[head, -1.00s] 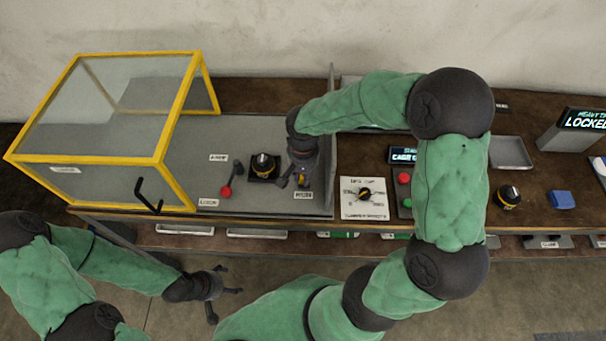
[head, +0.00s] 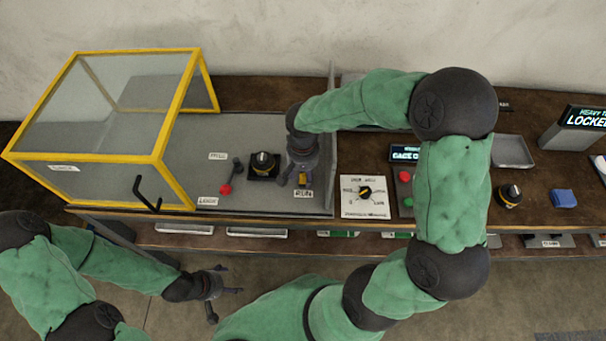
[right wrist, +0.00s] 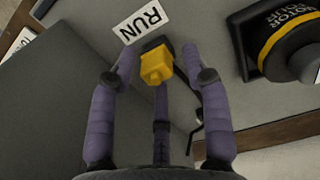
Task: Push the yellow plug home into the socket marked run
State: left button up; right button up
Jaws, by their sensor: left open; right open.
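The yellow plug (right wrist: 156,66) shows in the right wrist view between the fingers of my right gripper (right wrist: 165,75), at a dark socket (right wrist: 155,44) beside the RUN label (right wrist: 142,21). I cannot tell how deep the plug sits. My right gripper is open, with a finger on each side of the plug and apart from it. In the head view the plug (head: 303,179) is a small yellow patch under the right gripper (head: 299,181), just above the RUN label (head: 303,194). My left gripper (head: 226,293) is open and empty, low in front of the bench.
A yellow-framed clear cage (head: 110,120) stands at the left. A black and yellow knob (head: 263,163) and a red-tipped lever (head: 226,188) are left of the right gripper. A dial panel (head: 364,196) lies to the right. A dark cable (right wrist: 190,95) runs behind the fingers.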

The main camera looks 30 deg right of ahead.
aim_at(303, 176)
notch_tip(303, 176, up, 11)
dwell(0.4)
dwell(0.7)
